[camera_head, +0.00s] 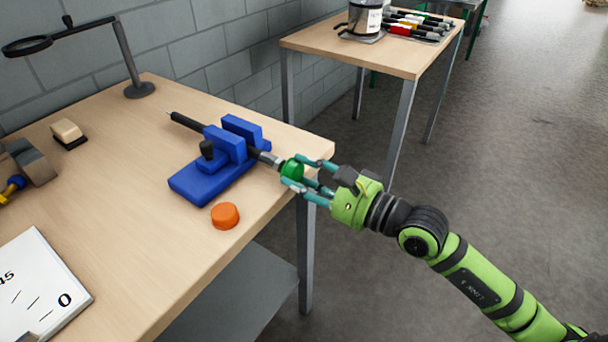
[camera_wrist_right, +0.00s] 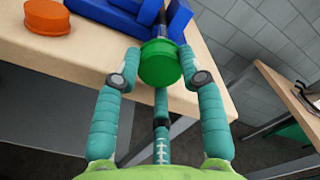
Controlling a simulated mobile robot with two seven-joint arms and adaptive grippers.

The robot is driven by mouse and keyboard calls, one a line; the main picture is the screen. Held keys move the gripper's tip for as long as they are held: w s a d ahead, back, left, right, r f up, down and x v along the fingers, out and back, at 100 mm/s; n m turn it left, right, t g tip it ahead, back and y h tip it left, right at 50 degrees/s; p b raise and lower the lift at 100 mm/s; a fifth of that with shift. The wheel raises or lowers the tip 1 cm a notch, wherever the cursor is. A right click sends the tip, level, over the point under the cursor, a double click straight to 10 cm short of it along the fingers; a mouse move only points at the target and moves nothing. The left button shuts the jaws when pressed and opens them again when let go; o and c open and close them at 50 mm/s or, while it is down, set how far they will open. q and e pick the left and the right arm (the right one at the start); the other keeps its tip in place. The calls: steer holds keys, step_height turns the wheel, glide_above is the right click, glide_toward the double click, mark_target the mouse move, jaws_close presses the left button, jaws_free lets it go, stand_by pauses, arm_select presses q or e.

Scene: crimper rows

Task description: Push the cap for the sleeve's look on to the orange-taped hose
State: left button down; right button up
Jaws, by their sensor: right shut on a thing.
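A black hose (camera_head: 187,123) lies clamped in the blue vise (camera_head: 202,183) on the near table. Its grey metal sleeve (camera_head: 268,159) points toward my right gripper. I see no orange tape on the visible part of the hose. My right gripper (camera_head: 305,173) is shut on a green cap (camera_head: 292,169), at the sleeve's end. In the right wrist view the green cap (camera_wrist_right: 160,64) is between the fingers and covers the sleeve's end, so I cannot tell whether it sits on it or only near it. An orange cap (camera_head: 225,215) lies loose on the table. My left gripper is out of view.
The near table's (camera_head: 130,235) right edge runs below the cap. A magnifier lamp (camera_head: 138,88), a brush-like block (camera_head: 68,133) and a white printed sheet (camera_head: 40,290) are on it. The far table (camera_head: 340,50) holds a canister (camera_head: 364,18) and several dark pieces with coloured bands (camera_head: 415,25).

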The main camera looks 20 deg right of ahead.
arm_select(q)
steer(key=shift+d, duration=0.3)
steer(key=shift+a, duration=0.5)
arm_select(e)
steer(key=shift+w+a, duration=0.45)
steer(key=shift+w, duration=0.1)
steer(key=shift+w+a, duration=0.45)
steer(key=shift+w, duration=0.1)
steer(key=o, duration=0.8)
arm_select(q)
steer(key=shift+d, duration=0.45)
arm_select(e)
steer(key=shift+f, duration=0.15)
